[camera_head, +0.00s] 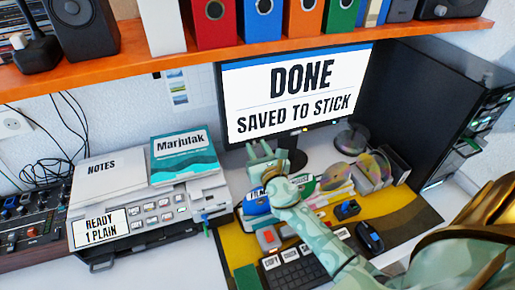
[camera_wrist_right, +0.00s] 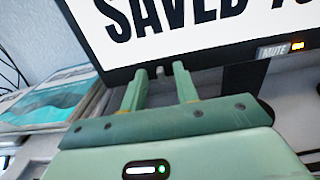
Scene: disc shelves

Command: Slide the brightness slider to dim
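The monitor (camera_head: 296,90) shows DONE, SAVED TO STICK. My right gripper (camera_head: 262,150) is in front of the monitor's lower left edge. In the wrist view its green fingers (camera_wrist_right: 159,80) are apart, pointing at the bezel; contact is unclear. My left gripper is not in view.
An orange shelf (camera_head: 150,57) with binders runs above. A black tower (camera_head: 440,110) stands at right. Discs (camera_head: 370,170), a keyboard (camera_head: 295,272) and a mouse (camera_head: 369,237) crowd the desk.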

